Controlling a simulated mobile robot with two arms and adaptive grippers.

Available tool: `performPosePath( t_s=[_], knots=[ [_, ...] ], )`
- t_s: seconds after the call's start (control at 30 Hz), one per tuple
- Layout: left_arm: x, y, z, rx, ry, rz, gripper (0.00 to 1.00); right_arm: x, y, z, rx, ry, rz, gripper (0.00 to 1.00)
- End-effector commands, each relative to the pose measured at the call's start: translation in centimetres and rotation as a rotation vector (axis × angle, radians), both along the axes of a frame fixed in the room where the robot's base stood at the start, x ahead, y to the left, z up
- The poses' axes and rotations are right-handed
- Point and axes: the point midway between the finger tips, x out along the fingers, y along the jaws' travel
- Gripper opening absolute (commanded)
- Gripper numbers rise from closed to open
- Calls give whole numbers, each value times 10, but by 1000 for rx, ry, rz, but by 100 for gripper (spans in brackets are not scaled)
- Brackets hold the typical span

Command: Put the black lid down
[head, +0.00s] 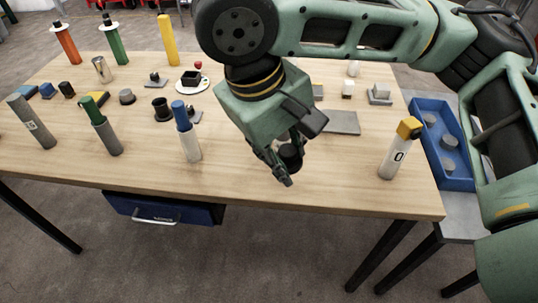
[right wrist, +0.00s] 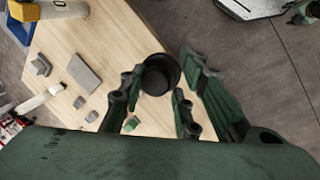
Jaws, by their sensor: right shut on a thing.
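The black lid (head: 291,156) is a small dark round piece held between the fingers of my right gripper (head: 286,164), near the front edge of the wooden table (head: 250,181). In the right wrist view the lid (right wrist: 156,78) shows its dark round face and wider rim between the two fingers, close to the table's edge. The gripper is shut on it. The lid appears to be above the tabletop; the exact gap is hard to tell. My left gripper is not in view.
A white bottle with a yellow cap (head: 393,152) stands right of the gripper, and a blue-capped white bottle (head: 187,135) stands left. A flat grey plate (head: 342,122) lies behind. A blue bin (head: 458,181) is at the right. The front strip between the two bottles looks clear.

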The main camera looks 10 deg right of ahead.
Motion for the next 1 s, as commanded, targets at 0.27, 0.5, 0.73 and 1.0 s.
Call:
performPosePath(
  t_s=[0.27,0.5,0.73,1.0],
  knots=[
    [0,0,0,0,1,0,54,22,29,2,0,2,-124,5],
    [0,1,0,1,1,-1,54,54,69,2,0,1,-285,5],
    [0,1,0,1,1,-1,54,73,92,2,0,2,-381,5],
    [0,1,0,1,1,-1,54,77,96,-4,0,2,-344,5]
  ],
)
